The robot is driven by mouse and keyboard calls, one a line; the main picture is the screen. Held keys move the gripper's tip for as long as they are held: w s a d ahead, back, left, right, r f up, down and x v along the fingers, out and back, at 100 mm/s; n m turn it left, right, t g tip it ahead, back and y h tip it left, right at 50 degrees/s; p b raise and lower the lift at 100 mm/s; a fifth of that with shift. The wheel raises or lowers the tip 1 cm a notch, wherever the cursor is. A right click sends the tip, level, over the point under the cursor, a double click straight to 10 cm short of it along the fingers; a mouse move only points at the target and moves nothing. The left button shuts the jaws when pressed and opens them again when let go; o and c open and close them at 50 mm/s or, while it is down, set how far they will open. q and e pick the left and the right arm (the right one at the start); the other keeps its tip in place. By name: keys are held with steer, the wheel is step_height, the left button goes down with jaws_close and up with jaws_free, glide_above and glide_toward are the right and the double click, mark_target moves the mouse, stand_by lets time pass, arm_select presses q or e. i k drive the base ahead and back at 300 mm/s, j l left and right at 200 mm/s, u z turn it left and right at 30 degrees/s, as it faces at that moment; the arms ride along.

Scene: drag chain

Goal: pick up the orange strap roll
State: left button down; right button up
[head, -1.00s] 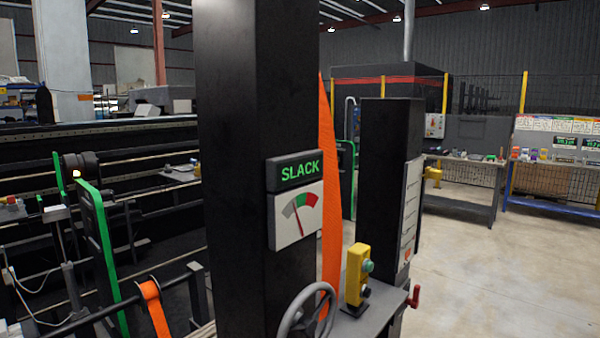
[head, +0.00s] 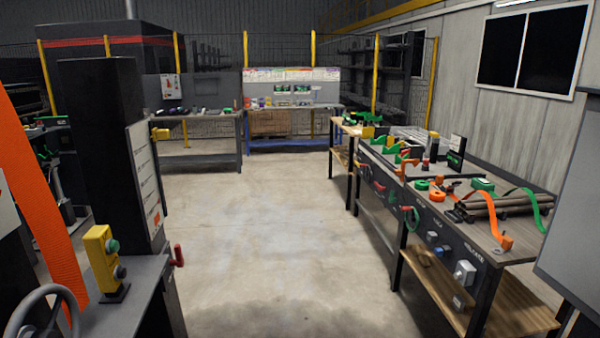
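A small orange roll (head: 436,196) lies on the long workbench (head: 520,258) at the right, beside other small orange and green items. It may be the strap roll, but it is too small to be sure. A wide orange strap (head: 40,205) hangs slanting at the left edge, next to the black machine. An orange strap strip (head: 490,222) drapes over dark cylinders (head: 495,207) on the bench. Neither of my grippers shows in the head view.
A yellow button box (head: 103,258), a handwheel (head: 40,315) and a red handle (head: 178,256) stand at the left front. Open concrete floor (head: 255,220) lies between the machine and the bench. More benches (head: 205,133) and a fence stand at the back.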

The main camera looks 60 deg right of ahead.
mark_target(435, 196)
steer(key=z, duration=2.8)
steer(key=i+z, duration=0.1)
steer(key=z, duration=0.35)
steer(key=i+j+z, duration=0.1)
steer(key=z, duration=0.4)
steer(key=i+j+z, duration=0.25)
steer(key=j, duration=0.4)
steer(key=i+j+z, duration=0.15)
steer(key=j, duration=0.2)
steer(key=i+j+z, duration=0.15)
steer(key=j, duration=0.25)
steer(key=i+j+z, duration=0.1)
steer(key=j, duration=0.3)
steer(key=i+j+z, duration=0.15)
steer(key=j, duration=0.2)
